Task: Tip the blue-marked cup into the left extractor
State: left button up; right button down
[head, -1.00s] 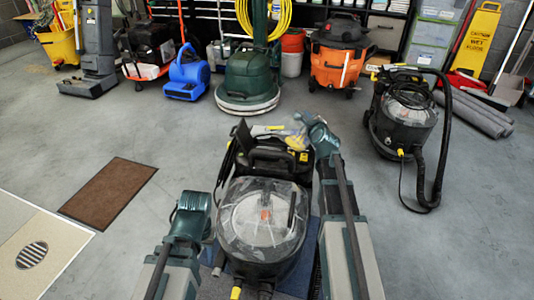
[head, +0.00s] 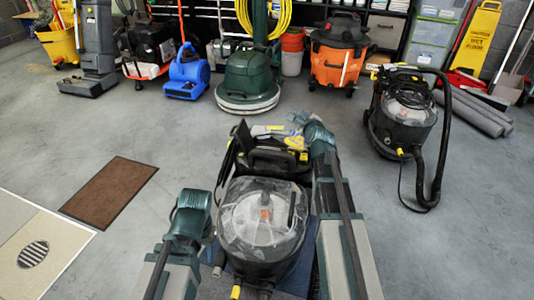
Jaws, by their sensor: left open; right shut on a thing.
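The left extractor (head: 262,222) is a black machine with a clear domed lid, standing close in front of me between my arms. My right gripper (head: 298,122) reaches over its far right side, near the yellow and black parts behind the dome. It is shut on a small pale thing, apparently the blue-marked cup; it is too small and too overlapped to make out its blue mark, tilt or contents. My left gripper (head: 191,200) is beside the extractor's left side, apart from it, open and empty; its fingertips are mostly hidden.
A second extractor (head: 403,118) with a black hose stands at the right. A brown mat (head: 110,190) lies at the left. A green floor machine (head: 250,80), a blue blower (head: 187,75) and an orange vacuum (head: 338,60) line the back. The floor between is clear.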

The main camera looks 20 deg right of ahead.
aim_at(284, 128)
jog(key=shift+w+a+n+g+h+p, duration=0.25)
jog(key=shift+a+n+g+h+p, duration=0.1)
jog(key=shift+a+n, duration=0.3)
dwell(0.5)
jog(key=shift+w+a+n, duration=0.2)
jog(key=shift+a+n, duration=0.4)
jog(key=shift+n, duration=0.15)
dwell(0.4)
jog(key=shift+w+a+f+n+g+h, duration=0.2)
jog(key=shift+w+a+n+h, duration=0.1)
jog(key=shift+a, duration=0.3)
jog(key=shift+w+a+f+n+g+h, duration=0.1)
jog(key=shift+w+a+n+g+h, duration=0.15)
jog(key=shift+a, duration=0.35)
jog(key=shift+w+a+f+n+h, duration=0.15)
jog(key=shift+a+f+n+h, duration=0.05)
jog(key=shift+a+n, duration=0.2)
jog(key=shift+w+a+f+n+h, duration=0.15)
jog(key=shift+a+n+h, duration=0.1)
jog(key=shift+a, duration=0.15)
dwell(0.7)
jog(key=shift+s, duration=0.1)
jog(key=d, duration=0.1)
jog(key=s+d+r+m+y, duration=0.1)
jog(key=d+m, duration=0.1)
jog(key=shift+s+d+r+t+y+p, duration=0.15)
jog(key=shift+d+t+y+p, duration=0.1)
jog(key=shift+d+t+p, duration=0.1)
jog(key=shift+d, duration=0.1)
jog(key=shift+m, duration=0.3)
